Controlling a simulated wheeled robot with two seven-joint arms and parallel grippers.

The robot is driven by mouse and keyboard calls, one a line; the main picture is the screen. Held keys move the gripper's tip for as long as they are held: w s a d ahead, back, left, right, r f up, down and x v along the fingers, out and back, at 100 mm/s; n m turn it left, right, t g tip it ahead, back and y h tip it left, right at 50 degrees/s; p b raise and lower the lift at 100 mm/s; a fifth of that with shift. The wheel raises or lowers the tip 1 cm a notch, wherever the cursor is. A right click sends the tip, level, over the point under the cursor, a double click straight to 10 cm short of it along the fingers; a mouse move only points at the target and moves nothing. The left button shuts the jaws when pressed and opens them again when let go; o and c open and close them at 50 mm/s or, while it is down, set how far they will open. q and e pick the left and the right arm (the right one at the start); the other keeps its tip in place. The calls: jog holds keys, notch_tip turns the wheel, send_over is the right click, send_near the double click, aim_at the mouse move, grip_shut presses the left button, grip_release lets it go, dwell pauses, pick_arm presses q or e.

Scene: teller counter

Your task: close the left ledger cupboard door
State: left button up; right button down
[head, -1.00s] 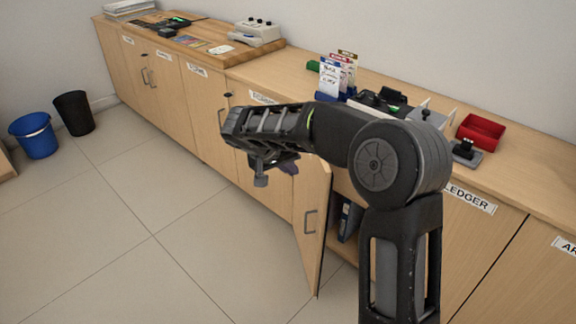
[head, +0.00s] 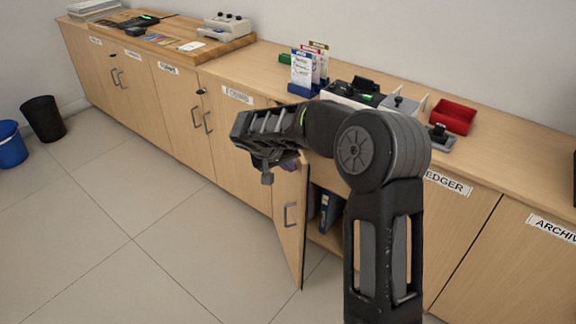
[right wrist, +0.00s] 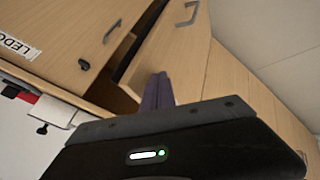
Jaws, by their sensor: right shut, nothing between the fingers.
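The left ledger cupboard door (head: 290,232) stands open, swung out from the counter front, with its grey handle on the face toward the left. Its upper part is hidden behind my right arm in the head view. In the right wrist view the open door (right wrist: 160,50) shows just beyond the fingers. My right gripper (head: 267,176) is shut and empty, at the door's upper left side; its purple-grey fingertips (right wrist: 160,88) overlap the door in the wrist view. I cannot tell whether they touch it. My left gripper is not in view.
Dark binders (head: 330,212) stand inside the open cupboard. The right ledger door (head: 450,235) is closed beside it. The countertop holds a card rack (head: 305,75) and a red tray (head: 453,116). The tiled floor (head: 165,255) in front is clear.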

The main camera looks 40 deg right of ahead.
jog(key=shift+d, duration=0.15)
